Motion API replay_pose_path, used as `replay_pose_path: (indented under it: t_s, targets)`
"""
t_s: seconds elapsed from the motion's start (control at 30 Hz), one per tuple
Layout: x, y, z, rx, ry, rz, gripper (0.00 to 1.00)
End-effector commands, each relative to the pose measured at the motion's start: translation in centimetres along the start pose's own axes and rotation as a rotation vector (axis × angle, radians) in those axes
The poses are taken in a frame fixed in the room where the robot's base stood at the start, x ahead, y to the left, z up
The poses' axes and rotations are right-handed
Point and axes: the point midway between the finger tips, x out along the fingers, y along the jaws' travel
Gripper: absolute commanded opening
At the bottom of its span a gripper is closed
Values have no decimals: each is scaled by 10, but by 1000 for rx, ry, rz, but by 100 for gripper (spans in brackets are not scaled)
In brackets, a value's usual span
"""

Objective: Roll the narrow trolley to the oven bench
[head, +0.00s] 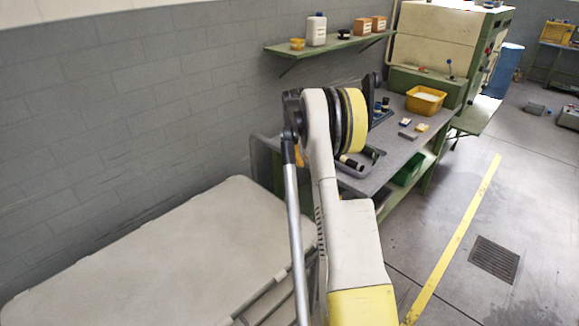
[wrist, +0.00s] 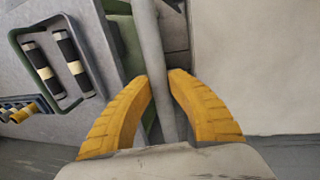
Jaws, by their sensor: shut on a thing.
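My gripper (wrist: 160,82), with two ridged yellow fingers, is shut on a grey round bar (wrist: 144,35) in the wrist view. The bar runs up out of the picture between the fingertips. A plain cream surface (wrist: 255,70) lies to its right. In the head view a broad cream top with rounded corners (head: 150,250) fills the lower left; I cannot tell for sure whether it belongs to the trolley. My arm hides the gripper and the grip there. A grey-topped bench with a green frame (head: 385,175) stands beyond my arm, leading towards a large cream cabinet (head: 440,42).
The bench carries a yellow tub (head: 424,101) and small blocks; a tray with black-and-white rollers (wrist: 58,60) shows in the wrist view. A wall shelf (head: 330,46) holds containers. The floor right of the bench is open, with a yellow line (head: 455,235) and a drain grate (head: 494,259).

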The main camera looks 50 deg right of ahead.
Motion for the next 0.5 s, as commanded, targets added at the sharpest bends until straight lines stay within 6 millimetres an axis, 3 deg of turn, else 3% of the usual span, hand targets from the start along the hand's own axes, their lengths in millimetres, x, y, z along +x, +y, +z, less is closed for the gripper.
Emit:
replay_pose_path:
  t_s: [0.2,0.5]
  targets:
    - [7,32,1,2,-1,-2,0]
    - [10,46,0,0,0,-1,0]
